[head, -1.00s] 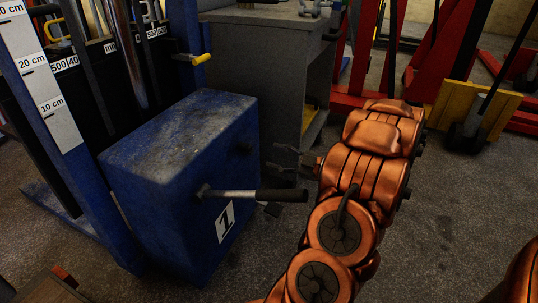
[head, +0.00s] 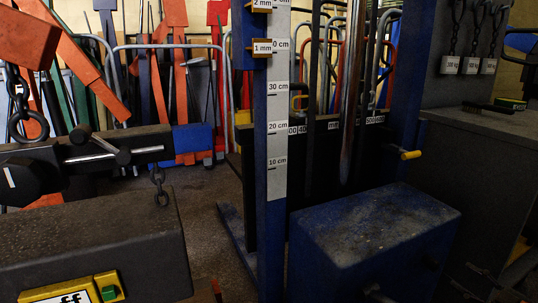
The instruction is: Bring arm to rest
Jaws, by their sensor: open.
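My gripper (head: 468,276) shows only as dark fingers at the lower right edge of the head view, just right of the blue box. The fingers are apart, with nothing seen between them. The rest of my arm is below the picture. The blue box (head: 375,225) has a worn, dusty top and stands at the foot of a blue upright frame. The handle (head: 375,292) on its front is mostly cut off by the bottom edge.
A scale strip (head: 278,110) in centimetres runs down the blue post. A grey cabinet (head: 490,150) stands close on the right, with hanging weights above it. A dark machine block (head: 90,245) with a yellow switch panel is at left. Red and blue equipment lines the back.

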